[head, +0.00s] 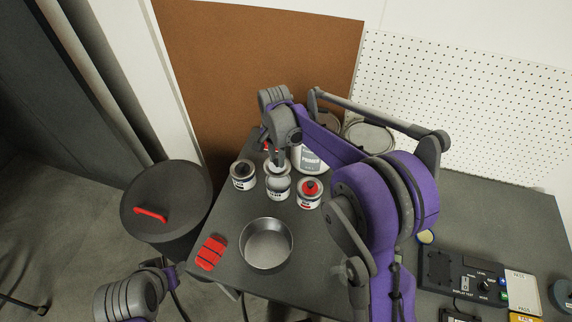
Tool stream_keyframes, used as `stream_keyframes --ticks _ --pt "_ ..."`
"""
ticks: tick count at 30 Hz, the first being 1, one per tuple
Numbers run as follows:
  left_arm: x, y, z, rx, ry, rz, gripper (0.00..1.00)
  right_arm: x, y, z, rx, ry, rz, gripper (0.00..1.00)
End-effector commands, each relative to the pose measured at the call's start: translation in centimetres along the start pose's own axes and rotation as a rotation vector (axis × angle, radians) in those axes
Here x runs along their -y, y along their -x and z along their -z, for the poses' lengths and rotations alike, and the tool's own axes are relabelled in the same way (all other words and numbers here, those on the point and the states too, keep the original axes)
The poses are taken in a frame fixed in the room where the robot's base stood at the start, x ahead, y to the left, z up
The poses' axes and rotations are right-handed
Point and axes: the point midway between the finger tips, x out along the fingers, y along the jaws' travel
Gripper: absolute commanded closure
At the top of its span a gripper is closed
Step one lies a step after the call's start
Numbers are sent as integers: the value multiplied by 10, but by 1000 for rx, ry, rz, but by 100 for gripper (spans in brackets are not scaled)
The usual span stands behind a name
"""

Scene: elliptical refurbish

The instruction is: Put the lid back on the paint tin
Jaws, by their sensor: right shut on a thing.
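Three small paint tins stand close together at the back left of the dark table: one with a black top (243,175), an open-looking pale tin (278,188) in the middle, and one with a red top (310,193). My right gripper (273,158) reaches down from above and is shut on a small pale disc, apparently the lid (277,165), just above or at the back of the middle tin. I cannot tell whether the lid touches the tin. My left arm shows at the bottom left, but its gripper is outside the picture.
A primer can (311,158) stands right behind the tins. A metal bowl (266,243) and a red slotted item (211,253) lie in front. A dark bin (165,200) is left of the table. A control box (463,277) stands at right; my right arm hides the middle.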

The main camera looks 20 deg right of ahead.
Motion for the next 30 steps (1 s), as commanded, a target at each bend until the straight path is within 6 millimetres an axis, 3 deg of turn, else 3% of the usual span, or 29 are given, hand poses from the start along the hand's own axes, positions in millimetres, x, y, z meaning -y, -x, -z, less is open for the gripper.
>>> stream_keyframes --ticks 21,30 --pt "0 -27 -30 25 0 0 50 -2 -60 -1 1 0 -2 100" --pt "0 -30 -32 26 0 0 50 -1 -64 0 0 0 0 100"
